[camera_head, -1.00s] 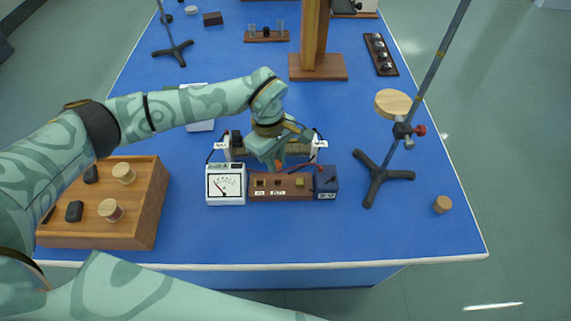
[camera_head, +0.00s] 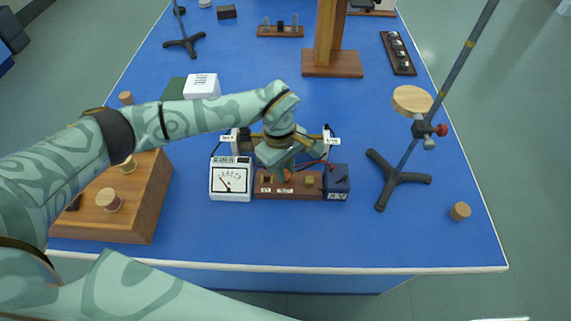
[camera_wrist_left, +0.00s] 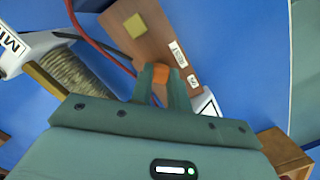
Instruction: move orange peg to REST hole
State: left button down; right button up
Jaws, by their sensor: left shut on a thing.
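My left gripper (camera_head: 284,174) is shut on the orange peg (camera_head: 287,175), over the middle of the wooden peg board (camera_head: 275,194). The peg also shows in the left wrist view (camera_wrist_left: 160,76), between the fingertips. There the board (camera_wrist_left: 152,44) runs behind it, with two white labels beside the fingers; one label (camera_wrist_left: 177,54) seems to read REST. The fingers and peg cover the board at that spot, so I cannot tell whether the peg touches it or is in a hole. A brass-coloured square (camera_wrist_left: 134,26) sits farther along the board. My right gripper is out of view.
A white meter (camera_head: 231,180) stands left of the board and a dark blue box (camera_head: 336,182) right of it. A wire-wound coil (camera_wrist_left: 80,65) and red and black leads lie close behind. A tripod stand (camera_head: 398,178) is to the right. Blue tabletop in front is clear.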

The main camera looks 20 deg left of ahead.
pick_arm(q)
jog(key=shift+f, duration=0.5)
jog(key=c, duration=1.3)
grip_release()
jog(key=shift+o, duration=0.2)
notch_tip(320, 180, up, 16)
jog(key=a+p, duration=0.1)
jog(key=p, duration=0.1)
jog(key=shift+w+a+r+p, duration=0.15)
jog(key=shift+w+a+p, duration=0.2)
jog(key=shift+w, duration=0.1)
